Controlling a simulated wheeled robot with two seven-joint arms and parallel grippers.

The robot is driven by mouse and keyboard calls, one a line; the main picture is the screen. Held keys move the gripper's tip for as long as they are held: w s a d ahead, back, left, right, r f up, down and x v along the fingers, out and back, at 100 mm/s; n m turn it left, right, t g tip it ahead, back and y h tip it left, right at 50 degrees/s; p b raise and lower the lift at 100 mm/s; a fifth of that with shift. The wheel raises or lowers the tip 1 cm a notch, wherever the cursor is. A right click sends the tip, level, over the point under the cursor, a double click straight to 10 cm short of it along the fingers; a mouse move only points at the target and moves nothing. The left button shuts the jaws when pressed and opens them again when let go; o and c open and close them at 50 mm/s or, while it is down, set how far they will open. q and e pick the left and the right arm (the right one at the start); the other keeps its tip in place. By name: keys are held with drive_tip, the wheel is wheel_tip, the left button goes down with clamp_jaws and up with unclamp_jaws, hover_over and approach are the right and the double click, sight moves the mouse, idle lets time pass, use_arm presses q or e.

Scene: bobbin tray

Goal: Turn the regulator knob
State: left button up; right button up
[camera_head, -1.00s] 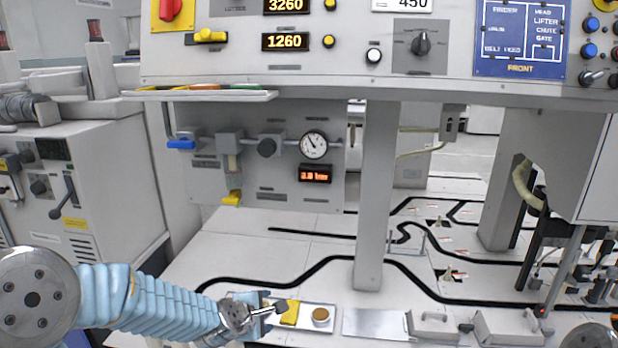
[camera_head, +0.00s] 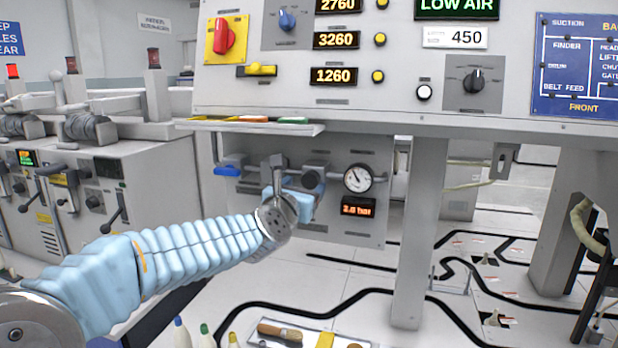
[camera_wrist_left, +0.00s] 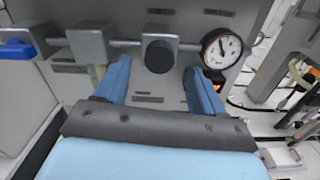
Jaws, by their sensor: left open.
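The regulator knob (camera_wrist_left: 159,56) is a round black knob on the air line of the grey panel, between a grey block and the pressure gauge (camera_wrist_left: 221,48). In the head view the knob (camera_head: 312,180) is partly hidden by my gripper, left of the gauge (camera_head: 358,178). My left gripper (camera_head: 297,194) is in front of the panel. In the left wrist view its two blue fingers (camera_wrist_left: 158,75) are spread, one to each side of the knob and slightly below it. Nothing is between them, and I cannot tell how far the knob is from the tips. My right gripper is out of view.
A blue valve handle (camera_head: 228,171) is left of the knob. An orange display (camera_head: 357,206) sits below the gauge. A shelf (camera_head: 250,126) and the control panel overhang above. A grey post (camera_head: 418,230) stands to the right. A tray (camera_head: 263,340) with tools lies below.

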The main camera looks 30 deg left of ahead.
sight(309, 180)
use_arm(q)
drive_tip(key=p+x, duration=0.1)
drive_tip(key=x, duration=0.3)
drive_tip(key=shift+w, duration=0.15)
drive_tip(key=c, duration=1.1)
drive_tip(key=shift+o, duration=0.2)
